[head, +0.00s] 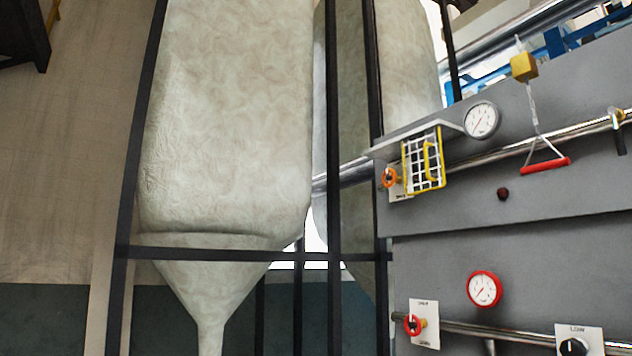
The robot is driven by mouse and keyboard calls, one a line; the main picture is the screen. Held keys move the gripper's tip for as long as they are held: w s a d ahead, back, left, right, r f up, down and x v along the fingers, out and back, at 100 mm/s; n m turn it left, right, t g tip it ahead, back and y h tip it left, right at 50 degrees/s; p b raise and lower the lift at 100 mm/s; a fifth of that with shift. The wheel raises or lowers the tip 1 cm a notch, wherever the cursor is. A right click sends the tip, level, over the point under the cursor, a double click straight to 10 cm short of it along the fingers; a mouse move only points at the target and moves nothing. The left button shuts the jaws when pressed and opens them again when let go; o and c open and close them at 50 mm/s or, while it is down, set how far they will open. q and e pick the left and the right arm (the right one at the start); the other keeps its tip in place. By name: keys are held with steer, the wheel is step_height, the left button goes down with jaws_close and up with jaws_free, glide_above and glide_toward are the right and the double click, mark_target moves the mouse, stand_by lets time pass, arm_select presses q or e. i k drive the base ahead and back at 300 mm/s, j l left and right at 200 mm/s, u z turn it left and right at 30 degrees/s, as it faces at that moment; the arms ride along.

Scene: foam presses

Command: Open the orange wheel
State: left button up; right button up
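The orange wheel (389,179) is small and sits at the upper left of the grey panel, in the head view's right half. A pale label plate is partly visible behind it. A white grid guard (422,160) with a yellow frame and a yellow handle stands just to its right, under a pale ledge. I cannot tell whether the guard covers part of the wheel. Neither of my grippers is in view.
The grey panel (580,225) carries a white gauge (481,120), a red-rimmed gauge (484,289), a red pull handle (545,165), a red wheel (413,325) and a black knob (573,347). Black frame posts (334,200) and a large pale hopper (225,130) stand to the left.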

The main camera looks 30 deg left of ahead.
mark_target(392, 178)
steer(key=u, duration=0.7)
steer(key=i+j+u, duration=0.1)
steer(key=i+u, duration=0.25)
steer(key=i, duration=0.5)
steer(key=i+l+u, duration=0.15)
steer(key=i+u, duration=0.2)
steer(key=i, duration=0.5)
